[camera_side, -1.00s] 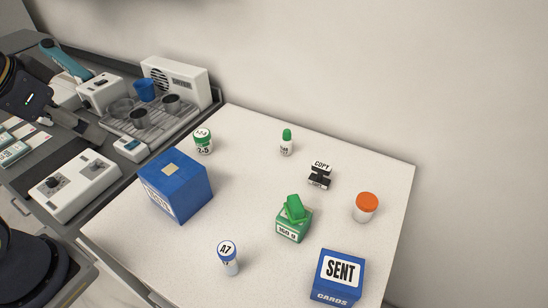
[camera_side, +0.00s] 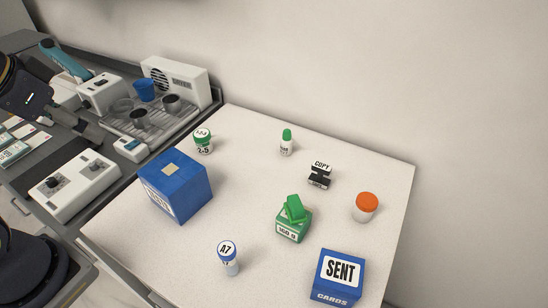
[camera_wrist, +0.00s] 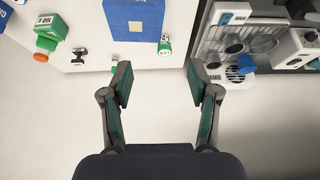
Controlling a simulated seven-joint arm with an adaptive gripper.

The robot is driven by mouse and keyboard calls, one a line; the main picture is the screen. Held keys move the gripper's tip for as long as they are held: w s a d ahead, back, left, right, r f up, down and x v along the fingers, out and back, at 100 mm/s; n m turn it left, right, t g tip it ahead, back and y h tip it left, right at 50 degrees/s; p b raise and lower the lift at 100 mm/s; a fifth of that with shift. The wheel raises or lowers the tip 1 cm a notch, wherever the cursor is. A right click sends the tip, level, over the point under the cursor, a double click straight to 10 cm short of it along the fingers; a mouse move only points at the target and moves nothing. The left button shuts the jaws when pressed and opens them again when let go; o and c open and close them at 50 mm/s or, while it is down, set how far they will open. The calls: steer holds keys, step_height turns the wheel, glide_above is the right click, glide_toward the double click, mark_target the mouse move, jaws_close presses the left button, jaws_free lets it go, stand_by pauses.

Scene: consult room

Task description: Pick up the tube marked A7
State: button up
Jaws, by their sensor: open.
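The tube marked A7 (camera_side: 228,258) stands upright near the front edge of the white table, in the side view. It is a small white tube with a blue band and a pale cap bearing the label A7. I do not see it in the wrist view. My gripper (camera_wrist: 160,83) is open and empty in the wrist view, its two fingers wide apart. My arm is at the far left of the side view, well away from the tube.
A large blue box (camera_side: 178,190) stands left of the tube, a blue SENT box (camera_side: 338,276) to its right. A green weight (camera_side: 293,224), orange-capped jar (camera_side: 365,208), black stamp (camera_side: 320,178), green-capped bottle (camera_side: 286,146) and green-lidded jar (camera_side: 203,143) stand behind. Equipment fills the dark left counter.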

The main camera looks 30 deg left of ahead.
stand_by(0.3)
steer(key=n+g, duration=0.5)
steer(key=g, duration=0.1)
glide_above(224, 248)
step_height(224, 248, down, 6)
steer(key=r, duration=0.1)
step_height(224, 248, down, 11)
steer(key=shift+f, duration=0.15)
step_height(224, 248, down, 6)
steer(key=shift+w+d+r, duration=0.15)
